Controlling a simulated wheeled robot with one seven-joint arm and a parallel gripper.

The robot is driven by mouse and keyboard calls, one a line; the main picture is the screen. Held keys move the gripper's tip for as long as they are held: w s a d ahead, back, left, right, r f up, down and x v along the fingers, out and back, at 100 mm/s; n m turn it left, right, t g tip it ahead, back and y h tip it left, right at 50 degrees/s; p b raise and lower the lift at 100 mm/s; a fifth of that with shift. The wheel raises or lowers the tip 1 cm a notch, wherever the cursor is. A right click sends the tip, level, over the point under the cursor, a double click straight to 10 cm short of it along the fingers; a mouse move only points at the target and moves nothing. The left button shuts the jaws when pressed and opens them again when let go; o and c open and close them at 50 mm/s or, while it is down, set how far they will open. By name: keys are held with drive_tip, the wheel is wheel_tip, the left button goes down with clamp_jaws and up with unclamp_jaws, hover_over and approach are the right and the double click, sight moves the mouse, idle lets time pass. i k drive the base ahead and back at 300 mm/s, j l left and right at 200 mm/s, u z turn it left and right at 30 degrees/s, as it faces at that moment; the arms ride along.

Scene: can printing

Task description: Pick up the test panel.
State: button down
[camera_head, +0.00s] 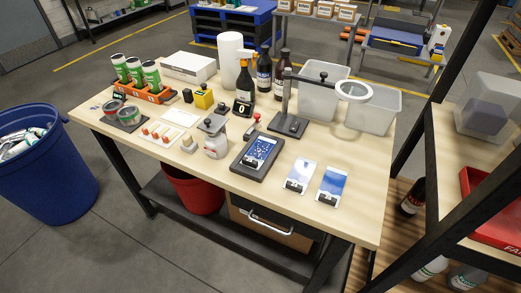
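Two flat panels with blue-and-white faces and dark clips at their lower ends lie on the front right of the workbench (230,185): a left panel (302,170) and a right panel (334,181). A third blue panel (262,147) with white marks sits in a dark tray (245,166) just left of them, also with a dark piece at its lower end. I cannot tell which of these is the test panel. My gripper is not in view.
A stand with a round magnifier (353,91) rises behind the panels, before clear bins (373,110). Bottles, a paper roll (230,58) and cans (151,75) fill the back and left. The front right corner is bare. A dark shelf frame (450,228) stands right.

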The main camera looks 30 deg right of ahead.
sight(255, 157)
drive_tip(key=i+j+z, duration=0.25)
drive_tip(key=j, duration=0.15)
drive_tip(key=j+z, duration=0.2)
drive_tip(key=j, duration=0.2)
drive_tip(key=i+j+z, duration=0.1)
drive_tip(key=j+z, duration=0.15)
drive_tip(key=j, duration=0.2)
